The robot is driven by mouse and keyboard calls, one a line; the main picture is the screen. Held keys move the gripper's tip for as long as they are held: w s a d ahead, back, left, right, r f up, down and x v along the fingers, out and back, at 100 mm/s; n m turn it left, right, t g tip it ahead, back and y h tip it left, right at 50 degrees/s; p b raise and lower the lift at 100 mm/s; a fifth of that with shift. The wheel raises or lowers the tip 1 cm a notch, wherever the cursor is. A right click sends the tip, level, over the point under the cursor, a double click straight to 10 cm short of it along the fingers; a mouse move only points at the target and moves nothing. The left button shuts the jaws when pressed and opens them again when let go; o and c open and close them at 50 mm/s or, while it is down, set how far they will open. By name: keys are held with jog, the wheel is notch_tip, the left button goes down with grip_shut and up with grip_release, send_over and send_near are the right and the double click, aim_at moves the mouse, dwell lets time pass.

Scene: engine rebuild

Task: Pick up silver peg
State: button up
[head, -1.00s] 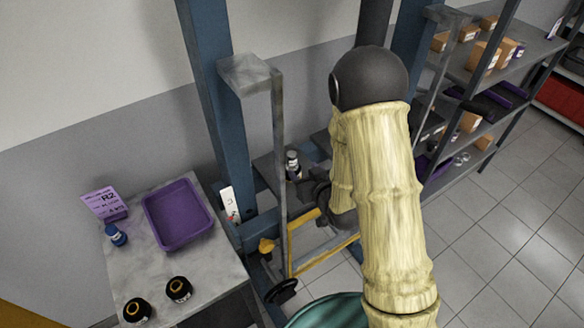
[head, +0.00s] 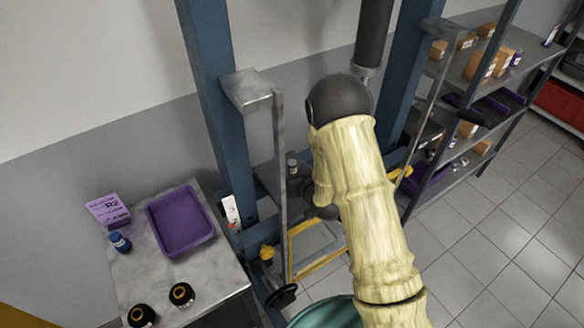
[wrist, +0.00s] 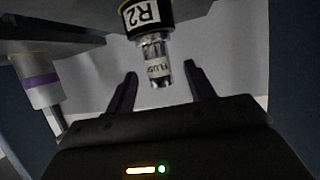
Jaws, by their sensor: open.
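In the head view a small silver-topped cylinder (head: 292,163), perhaps the same peg, stands by the press frame. My arm hides most of the gripper there.
A pale cylinder with a purple band (wrist: 38,82) is at left in the wrist view. The blue press posts (head: 213,95) and a grey bracket post (head: 279,190) stand close to my arm. A side table holds a purple tray (head: 152,232) and two black round parts (head: 181,295).

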aim_at(294, 170)
jog(key=shift+p+x, duration=0.65)
jog(key=shift+x, duration=1.1)
grip_shut()
